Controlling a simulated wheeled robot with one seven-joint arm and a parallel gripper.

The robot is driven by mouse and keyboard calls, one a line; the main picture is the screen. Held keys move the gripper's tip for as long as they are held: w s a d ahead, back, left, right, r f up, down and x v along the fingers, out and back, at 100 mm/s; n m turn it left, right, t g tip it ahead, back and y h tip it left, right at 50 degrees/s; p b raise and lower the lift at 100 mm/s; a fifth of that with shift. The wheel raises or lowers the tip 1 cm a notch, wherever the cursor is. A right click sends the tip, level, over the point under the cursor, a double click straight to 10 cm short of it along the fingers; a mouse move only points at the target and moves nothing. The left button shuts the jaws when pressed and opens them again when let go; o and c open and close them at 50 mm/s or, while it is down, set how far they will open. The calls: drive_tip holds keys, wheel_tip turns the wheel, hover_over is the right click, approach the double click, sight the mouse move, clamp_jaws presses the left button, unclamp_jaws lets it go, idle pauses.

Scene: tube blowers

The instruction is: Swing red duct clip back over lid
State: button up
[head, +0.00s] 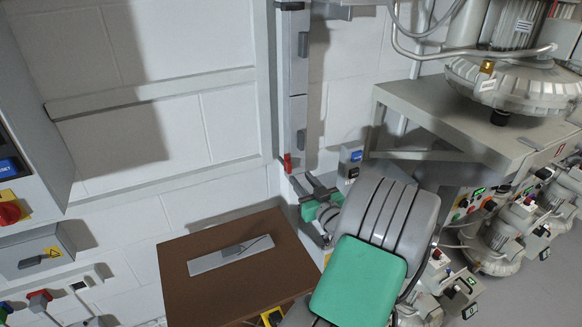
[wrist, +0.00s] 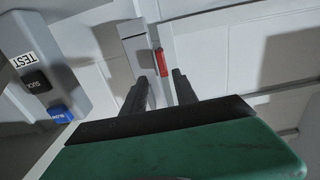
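The red duct clip (head: 287,163) is small and sits at the lower end of the grey vertical duct (head: 298,80) on the wall. In the wrist view the red clip (wrist: 161,62) lies just past the fingertips, in line with the gap and nearer the right finger. My gripper (head: 305,186) has its two dark fingers apart, just below and right of the clip in the head view. It is open and empty in the wrist view (wrist: 160,76). No contact with the clip is visible. I cannot tell which part is the lid.
A control box (head: 351,161) with blue and black buttons is right of the gripper; it also shows in the wrist view (wrist: 40,60). A brown table (head: 200,290) with a metal plate (head: 231,255) stands at lower left. A machine bench (head: 450,115) is at right.

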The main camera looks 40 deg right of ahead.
sight(290, 167)
drive_tip(key=p+x, duration=0.2)
drive_tip(key=x, duration=0.5)
drive_tip(key=shift+w+a, duration=0.15)
drive_tip(key=shift+w, duration=0.05)
clamp_jaws()
